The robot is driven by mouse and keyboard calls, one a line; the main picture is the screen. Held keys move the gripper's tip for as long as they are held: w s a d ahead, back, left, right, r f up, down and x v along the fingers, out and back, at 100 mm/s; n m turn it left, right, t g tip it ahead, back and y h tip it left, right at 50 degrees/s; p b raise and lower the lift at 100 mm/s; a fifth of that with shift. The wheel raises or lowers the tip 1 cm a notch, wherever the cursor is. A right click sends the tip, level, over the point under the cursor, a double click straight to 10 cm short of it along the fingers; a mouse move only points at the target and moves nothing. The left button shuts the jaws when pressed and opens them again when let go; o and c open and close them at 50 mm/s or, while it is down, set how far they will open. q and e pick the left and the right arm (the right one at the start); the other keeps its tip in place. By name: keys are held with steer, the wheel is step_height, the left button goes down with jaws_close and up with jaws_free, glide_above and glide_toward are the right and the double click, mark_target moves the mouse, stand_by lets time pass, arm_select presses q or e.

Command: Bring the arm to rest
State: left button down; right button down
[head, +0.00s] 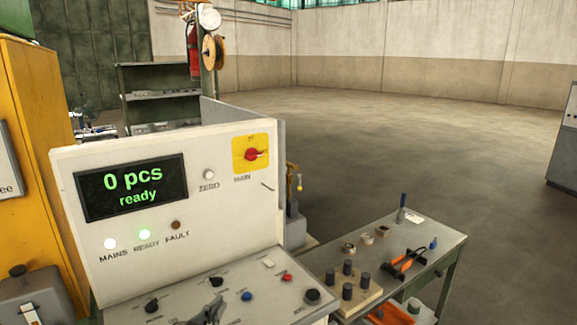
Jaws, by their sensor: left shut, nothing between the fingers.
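My left gripper (212,308) shows at the bottom edge, in front of the sloping lower desk of the control console (120,240). Its fingers are shut with nothing between them. Whether it touches the desk, I cannot tell. The rest of this arm is out of the picture. My right gripper is not in view. The console's display (131,187) reads "0 pcs ready". The FAULT lamp (176,225) is dark.
Black knobs, a blue button (247,296) and a red button (287,277) sit on the desk near the gripper. A red switch (252,154) is on a yellow plate. A workbench (440,248) with tools and black cylinders stands at right. Open floor (400,140) lies beyond.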

arm_select(q)
steer(key=s+a+f+n+g+y, duration=0.15)
steer(key=s+f+g, duration=0.45)
steer(key=s+f, duration=0.7)
steer(key=s+a+f+n+g+y, duration=0.1)
steer(key=s+a+f+g, duration=0.15)
steer(key=s, duration=0.65)
steer(key=s+a+f+n+g+y, duration=0.15)
steer(key=s+g, duration=0.25)
steer(key=s, duration=0.5)
step_height(320, 180, down, 27)
steer(key=s+m+b, duration=0.1)
steer(key=b, duration=0.2)
steer(key=s+a+f+g+b, duration=0.2)
steer(key=s+f, duration=1.5)
steer(key=f, duration=0.3)
steer(key=shift+s+a+f, duration=0.25)
steer(key=shift+s+a, duration=0.05)
